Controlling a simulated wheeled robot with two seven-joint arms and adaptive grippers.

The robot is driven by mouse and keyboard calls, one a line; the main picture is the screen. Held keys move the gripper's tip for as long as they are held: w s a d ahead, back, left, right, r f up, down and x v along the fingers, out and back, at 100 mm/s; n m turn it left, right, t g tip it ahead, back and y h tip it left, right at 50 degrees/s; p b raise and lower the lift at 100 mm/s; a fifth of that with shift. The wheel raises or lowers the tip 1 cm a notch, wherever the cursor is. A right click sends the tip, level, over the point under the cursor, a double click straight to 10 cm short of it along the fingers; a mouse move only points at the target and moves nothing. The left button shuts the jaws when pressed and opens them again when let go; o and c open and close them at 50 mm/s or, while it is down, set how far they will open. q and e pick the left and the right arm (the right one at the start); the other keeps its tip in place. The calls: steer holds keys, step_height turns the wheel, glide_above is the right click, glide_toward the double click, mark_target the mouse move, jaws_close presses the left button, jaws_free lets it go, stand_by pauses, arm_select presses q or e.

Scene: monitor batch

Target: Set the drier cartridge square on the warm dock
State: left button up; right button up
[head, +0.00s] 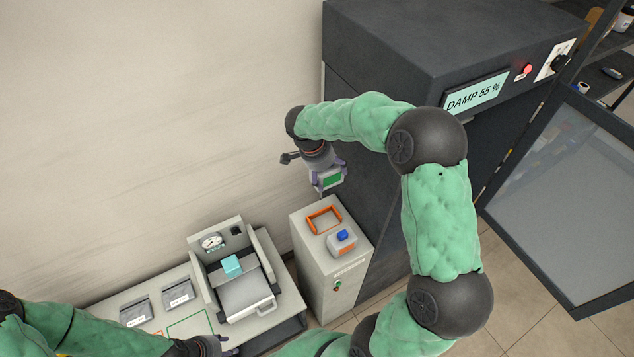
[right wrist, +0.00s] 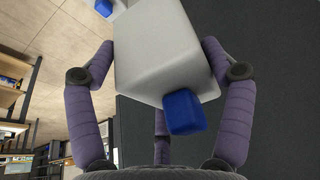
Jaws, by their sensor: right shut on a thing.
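My right gripper (head: 318,176) is shut on a pale cartridge with a green label (head: 331,181), held in the air above the far edge of the grey pedestal. In the right wrist view this cartridge (right wrist: 160,52) is a white block with a blue knob (right wrist: 184,112) between the purple fingers. An orange square frame (head: 323,219) on the pedestal top looks like the warm dock, and it is empty. A second pale cartridge with a blue knob and an orange mark (head: 342,244) stands beside it. My left gripper (head: 214,346) is at the bottom edge, partly cut off; its jaws are unclear.
A dark cabinet (head: 375,45) reading "DAMP 55 %", with a lit red lamp (head: 527,69), stands behind the right arm. Its glass door (head: 565,190) is open at right. A bench at left holds a gauge device (head: 235,268) and two grey packets (head: 178,293).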

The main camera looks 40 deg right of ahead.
mark_target(327, 177)
steer(key=shift+w+d+r, duration=0.2)
steer(key=shift+w+r, duration=0.1)
steer(key=shift+r, duration=0.05)
stand_by(0.3)
steer(key=shift+f+b, duration=0.1)
steer(key=shift+b, duration=0.45)
step_height(327, 177, down, 4)
steer(key=b, duration=0.4)
step_height(327, 177, down, 21)
steer(key=b, duration=2)
steer(key=shift+f, duration=0.1)
steer(key=shift+f+b, duration=0.8)
steer(key=shift+b, duration=0.2)
steer(key=o, duration=1.3)
steer(key=shift+o, duration=0.2)
